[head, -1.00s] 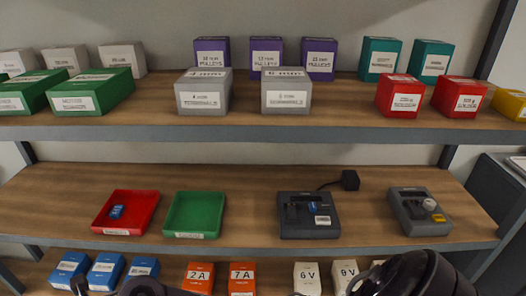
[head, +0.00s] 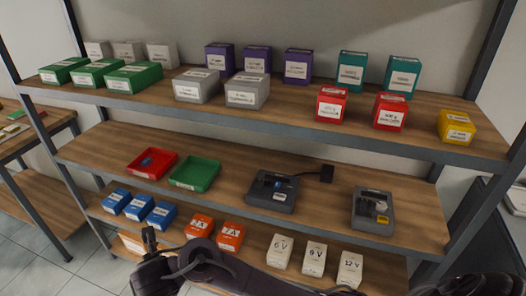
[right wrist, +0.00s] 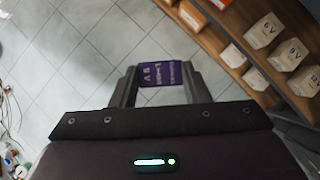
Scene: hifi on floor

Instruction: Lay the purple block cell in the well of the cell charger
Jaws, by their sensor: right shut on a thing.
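The purple block cell (right wrist: 162,74), with white lettering, sits between the fingertips of my right gripper (right wrist: 160,80) in the right wrist view. That gripper is shut on it, held out over the tiled floor. In the head view two dark grey devices stand on the middle shelf. My left gripper and the held cell cannot be made out in the head view.
The second grey device (head: 373,210), with a yellow label, stands to the right. A red tray (head: 134,170) with a blue cell and an empty green tray (head: 196,183) stand to the left. Boxes fill the upper shelf (head: 290,112); blue, orange and white boxes line the lower one.

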